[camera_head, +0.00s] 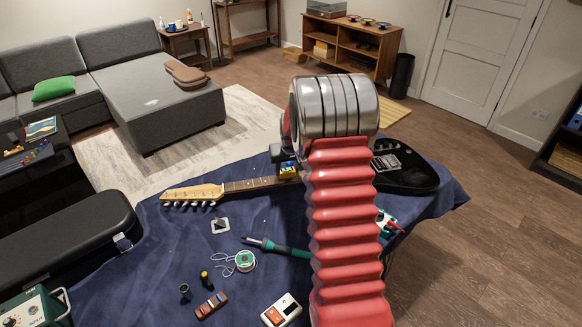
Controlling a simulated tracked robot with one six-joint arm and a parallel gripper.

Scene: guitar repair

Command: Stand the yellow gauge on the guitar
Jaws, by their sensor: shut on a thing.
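The guitar lies on its back across the blue cloth (160,250), with its pale headstock (192,192) at left and its black body (415,178) at right. My arm's red bellows and metal joint hide the middle of it. My gripper (285,162) shows only partly, as a dark shape left of the metal joint, over the neck. It is shut on the small yellow gauge (288,170), which appears at or just above the neck. I cannot tell whether the gauge touches the guitar, or how upright it is.
On the cloth lie a soldering iron (280,248), a solder spool (245,261), a white meter (282,311), a brown block (212,305) and small bottles. A black guitar case (70,240) is at left. A red-handled tool (392,224) is right of my arm.

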